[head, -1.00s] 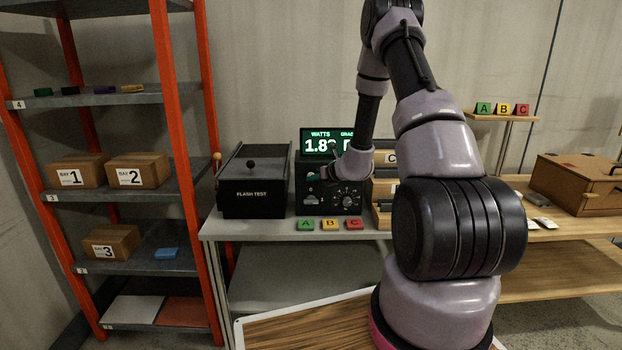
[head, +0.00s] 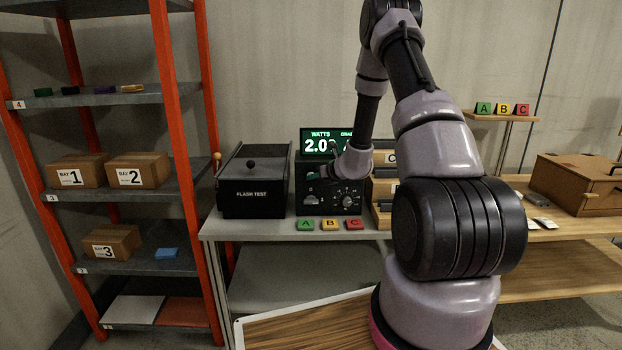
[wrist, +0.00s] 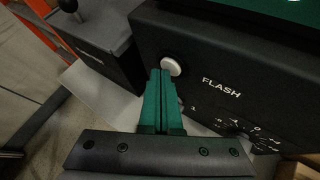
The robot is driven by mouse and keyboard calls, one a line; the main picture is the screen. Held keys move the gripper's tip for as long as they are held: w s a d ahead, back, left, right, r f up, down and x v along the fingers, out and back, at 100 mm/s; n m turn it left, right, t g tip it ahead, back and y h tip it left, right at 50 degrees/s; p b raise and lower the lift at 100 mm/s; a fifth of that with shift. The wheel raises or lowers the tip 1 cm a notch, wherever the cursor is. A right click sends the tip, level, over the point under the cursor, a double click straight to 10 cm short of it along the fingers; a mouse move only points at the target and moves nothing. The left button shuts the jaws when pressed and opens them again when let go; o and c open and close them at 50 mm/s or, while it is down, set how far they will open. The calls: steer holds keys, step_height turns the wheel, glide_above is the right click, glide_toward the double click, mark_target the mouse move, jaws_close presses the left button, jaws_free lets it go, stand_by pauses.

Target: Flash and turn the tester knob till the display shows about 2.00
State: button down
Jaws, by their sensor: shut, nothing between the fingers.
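The black tester (head: 314,203) stands on the grey bench. Its green display (head: 320,142) reads WATTS 2.0, with the last digit and most of the grade hidden by my arm. The knob (head: 347,199) with its ring of marks is on the right of the tester's front. In the wrist view the white FLASH button (wrist: 171,66) sits beside the FLASH lettering. My gripper (wrist: 160,73) is shut and empty, its green fingertips at the button's lower left edge. I cannot tell whether they touch it. In the head view my gripper (head: 314,173) is small at the tester's upper front.
Green, yellow and red A, B, C tags (head: 330,224) lie along the bench front. A wooden rack (head: 384,190) is close on the right. An orange shelf (head: 175,120) stands at the left.

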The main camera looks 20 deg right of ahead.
stand_by(0.3)
steer(key=shift+s+a, duration=0.25)
steer(key=shift+s, duration=0.6)
steer(key=shift+s+a, duration=0.25)
steer(key=shift+s, duration=0.55)
steer(key=shift+s+a, duration=0.2)
steer(key=shift+s, duration=0.6)
steer(key=shift+s+a, duration=0.25)
steer(key=shift+s, duration=0.55)
